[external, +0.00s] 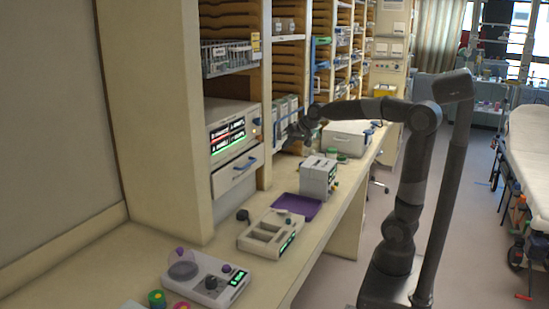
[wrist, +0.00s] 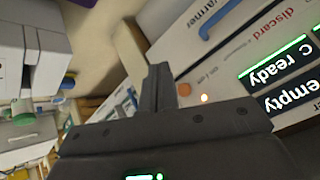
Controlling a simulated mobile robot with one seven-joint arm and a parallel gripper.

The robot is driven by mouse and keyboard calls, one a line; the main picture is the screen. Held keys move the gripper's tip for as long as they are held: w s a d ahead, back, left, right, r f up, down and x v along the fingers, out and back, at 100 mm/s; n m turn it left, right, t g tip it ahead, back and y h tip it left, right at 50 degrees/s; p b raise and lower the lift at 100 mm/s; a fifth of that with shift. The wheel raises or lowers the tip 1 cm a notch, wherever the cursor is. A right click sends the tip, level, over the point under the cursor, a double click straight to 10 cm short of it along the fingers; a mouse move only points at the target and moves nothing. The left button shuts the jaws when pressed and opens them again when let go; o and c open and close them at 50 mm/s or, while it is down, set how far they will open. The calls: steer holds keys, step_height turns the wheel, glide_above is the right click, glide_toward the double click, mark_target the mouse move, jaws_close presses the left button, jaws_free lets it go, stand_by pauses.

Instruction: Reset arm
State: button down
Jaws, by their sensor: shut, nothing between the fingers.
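My gripper (external: 293,130) is at the end of my raised arm, which reaches left over the counter toward the shelf. In the wrist view my gripper (wrist: 161,76) has its fingers shut together with nothing between them. It is in front of a white warmer unit (wrist: 245,50) with lit panels reading "C ready" and "empty". In the external view the warmer unit (external: 229,118) stands in the shelf, to the left of my gripper. My gripper appears apart from it, though the exact gap is hard to tell.
On the counter stand a white box device (external: 318,176), a purple mat (external: 296,206), a tray device (external: 258,236), and a device with a round plate (external: 205,278). A white case (external: 345,139) is farther back. A stretcher (external: 530,145) stands at right, with open floor between.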

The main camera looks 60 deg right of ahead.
steer(key=s+a+f+n+g, duration=0.1)
steer(key=s+a+f+n, duration=0.1)
steer(key=s, duration=0.7)
steer(key=s+a+f+n, duration=0.2)
steer(key=s+a+f, duration=0.1)
steer(key=s, duration=0.5)
steer(key=s+a+f+n+g, duration=0.1)
steer(key=s+a+f+n, duration=0.1)
steer(key=s, duration=0.7)
step_height(320, 180, down, 3)
steer(key=shift+s+a+r+n+g, duration=0.2)
steer(key=shift+s+a+n+g, duration=0.15)
steer(key=shift+a, duration=0.5)
